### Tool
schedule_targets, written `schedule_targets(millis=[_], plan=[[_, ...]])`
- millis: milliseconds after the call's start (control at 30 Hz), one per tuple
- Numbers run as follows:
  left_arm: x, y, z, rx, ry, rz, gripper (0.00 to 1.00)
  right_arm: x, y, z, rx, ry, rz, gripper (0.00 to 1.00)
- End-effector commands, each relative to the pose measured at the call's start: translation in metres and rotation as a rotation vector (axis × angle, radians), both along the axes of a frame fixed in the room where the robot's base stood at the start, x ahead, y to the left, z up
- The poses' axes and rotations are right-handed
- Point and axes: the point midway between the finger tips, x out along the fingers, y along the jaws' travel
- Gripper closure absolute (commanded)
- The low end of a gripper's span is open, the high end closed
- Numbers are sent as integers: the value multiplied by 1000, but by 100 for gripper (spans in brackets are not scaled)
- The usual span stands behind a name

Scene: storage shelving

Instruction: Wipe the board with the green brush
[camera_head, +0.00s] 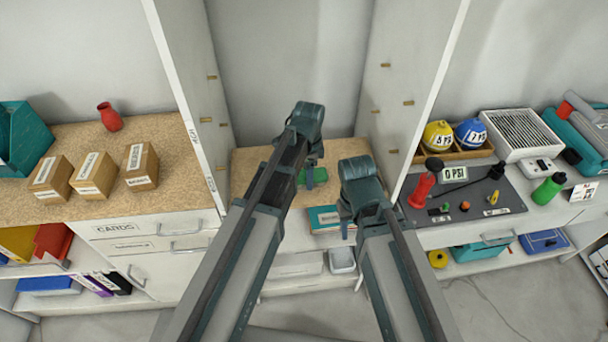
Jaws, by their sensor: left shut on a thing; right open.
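The green brush (318,175) is in the middle bay, just above or on the tan wooden board (345,150); I cannot tell if it touches the board. My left gripper (312,162) reaches in from the front and is shut on the brush, partly hiding it. My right gripper (347,228) is open and empty, in front of the board and lower right of the brush. Its fingers are mostly hidden by its wrist. My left arm covers the board's left part.
White upright panels (190,110) flank the bay. A teal and white box (322,219) lies below the board, beside my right gripper. Cardboard boxes (92,173) stand on the left counter. A red pump (424,185) and small parts stand on the grey mat at right.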

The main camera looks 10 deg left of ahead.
Motion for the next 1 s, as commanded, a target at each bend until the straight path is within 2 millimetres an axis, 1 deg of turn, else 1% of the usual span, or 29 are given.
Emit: schedule_targets(millis=[33, 200, 300, 567, 900, 1000], plan=[[2, -5, 0, 0, 0, -2, 85, 0, 0, 0, 0, 0, 0, 50], [6, -18, 1, 0, 0, -2, 85, 0, 0, 1, 0, 0, 0, 50], [7, -22, 1, 0, 0, 0, 85, 0, 0, 1, 0, 0, 0, 50], [8, -26, 1, 0, 0, 0, 85, 0, 0, 1, 0, 0, 0, 50], [15, -51, -2, 0, 0, -1, 85, 0, 0, -2, 0, 0, 0, 50], [16, -55, -2, -1, 0, -1, 85, 0, 0, -2, 0, 0, 0, 50]])
